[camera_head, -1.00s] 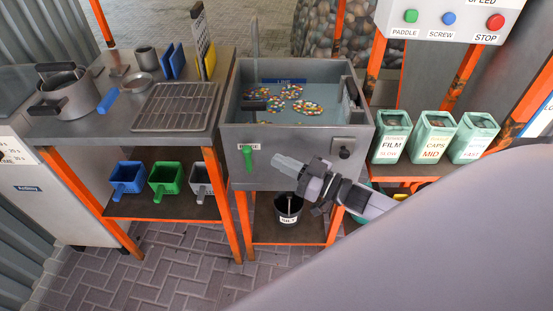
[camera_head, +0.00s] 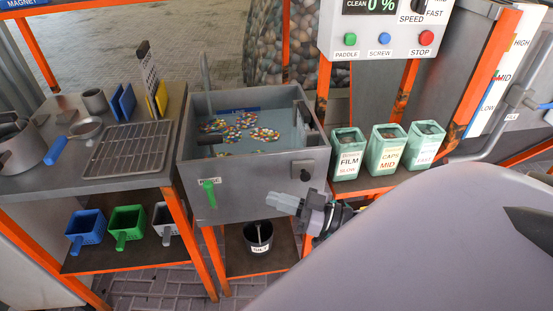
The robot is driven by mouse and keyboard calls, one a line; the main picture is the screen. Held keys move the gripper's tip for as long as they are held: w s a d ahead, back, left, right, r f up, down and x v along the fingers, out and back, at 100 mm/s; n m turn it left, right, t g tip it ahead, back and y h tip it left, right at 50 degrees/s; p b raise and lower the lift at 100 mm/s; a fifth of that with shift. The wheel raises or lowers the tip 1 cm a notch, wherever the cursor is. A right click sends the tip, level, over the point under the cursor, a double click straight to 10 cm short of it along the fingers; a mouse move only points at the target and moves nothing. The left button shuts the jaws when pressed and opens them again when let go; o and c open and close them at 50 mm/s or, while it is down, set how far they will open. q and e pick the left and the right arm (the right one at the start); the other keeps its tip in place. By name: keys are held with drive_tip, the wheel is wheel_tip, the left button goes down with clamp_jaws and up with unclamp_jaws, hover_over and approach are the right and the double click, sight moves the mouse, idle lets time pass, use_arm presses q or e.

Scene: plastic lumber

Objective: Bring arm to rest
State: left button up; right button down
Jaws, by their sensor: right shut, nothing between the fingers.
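My right gripper (camera_head: 285,203) shows in the head view in front of the lower right part of the grey wash tank (camera_head: 245,192). It is shut and empty, with its fingers pointing left. Most of my right arm is hidden behind my large grey body part in the foreground. My left gripper is not in view.
The tank holds water with colourful flakes (camera_head: 265,134). A black bucket (camera_head: 258,240) stands on the shelf below. Green bins (camera_head: 386,150) stand to the right under a control panel (camera_head: 375,40). A bench with a wire rack (camera_head: 130,147) stands left, above coloured scoops (camera_head: 127,224).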

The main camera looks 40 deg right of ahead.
drive_tip(key=s+a+f+m+g+h, duration=0.3)
drive_tip(key=s+a+f+g+h, duration=0.2)
drive_tip(key=s+a+f+h, duration=0.3)
drive_tip(key=s+a+f, duration=0.3)
drive_tip(key=f, duration=0.1)
drive_tip(key=shift+g+p, duration=0.3)
drive_tip(key=shift+g, duration=0.1)
